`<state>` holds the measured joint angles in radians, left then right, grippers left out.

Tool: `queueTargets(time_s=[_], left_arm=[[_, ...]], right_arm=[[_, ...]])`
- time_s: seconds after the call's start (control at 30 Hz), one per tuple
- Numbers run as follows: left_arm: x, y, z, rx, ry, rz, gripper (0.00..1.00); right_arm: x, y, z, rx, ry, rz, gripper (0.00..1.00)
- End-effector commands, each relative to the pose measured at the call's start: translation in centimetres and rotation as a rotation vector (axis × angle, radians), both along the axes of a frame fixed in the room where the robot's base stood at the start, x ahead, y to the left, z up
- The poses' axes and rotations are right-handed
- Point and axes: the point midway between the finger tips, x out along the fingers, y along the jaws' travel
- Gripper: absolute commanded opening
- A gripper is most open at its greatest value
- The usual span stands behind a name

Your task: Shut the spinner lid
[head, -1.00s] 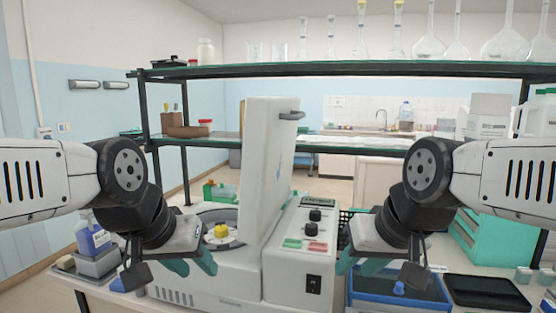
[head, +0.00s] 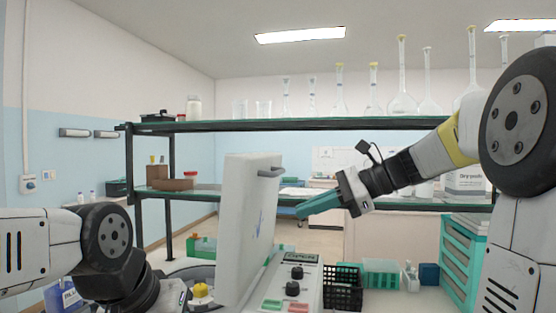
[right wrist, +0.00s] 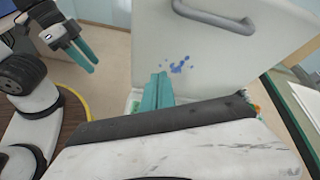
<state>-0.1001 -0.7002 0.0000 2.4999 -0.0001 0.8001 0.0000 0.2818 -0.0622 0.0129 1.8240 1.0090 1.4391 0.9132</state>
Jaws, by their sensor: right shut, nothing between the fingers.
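The spinner's white lid (head: 243,225) stands raised and upright in the head view, with its grey handle (head: 271,172) at the top right edge. In the right wrist view the lid (right wrist: 215,60) shows blue stains and the handle (right wrist: 213,20). The yellow rotor knob (head: 201,290) shows in the open bowl left of the lid. My right gripper (head: 303,211) is shut and empty, just right of the lid's face and below handle height; contact cannot be told. My left gripper (right wrist: 90,62) appears open in the right wrist view; its fingers are hidden in the head view.
The spinner's control panel (head: 294,285) with knobs and coloured buttons lies below my right gripper. A black basket (head: 342,287) and a teal rack (head: 382,273) stand to its right. A green-edged shelf (head: 330,124) holding glass flasks spans behind.

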Motion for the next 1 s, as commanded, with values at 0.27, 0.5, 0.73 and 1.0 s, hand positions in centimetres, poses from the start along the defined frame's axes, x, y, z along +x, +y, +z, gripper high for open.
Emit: queueTargets(time_s=[0.27,0.5,0.73,1.0], left_arm=[[0.0,0.0,0.0,0.000,0.000,0.000,0.39],[0.0,0.0,0.0,0.000,0.000,0.000,0.39],[0.0,0.0,0.0,0.000,0.000,0.000,0.39],[0.0,0.0,0.0,0.000,0.000,0.000,0.39]], right_arm=[[7.8,-7.1,8.0,0.544,0.275,-0.069,0.00],[8.6,-7.6,9.5,0.626,0.309,-0.055,0.00],[9.6,-3.5,9.9,0.624,0.309,-0.053,0.00],[11.0,1.9,10.4,0.622,0.309,-0.054,0.00]])
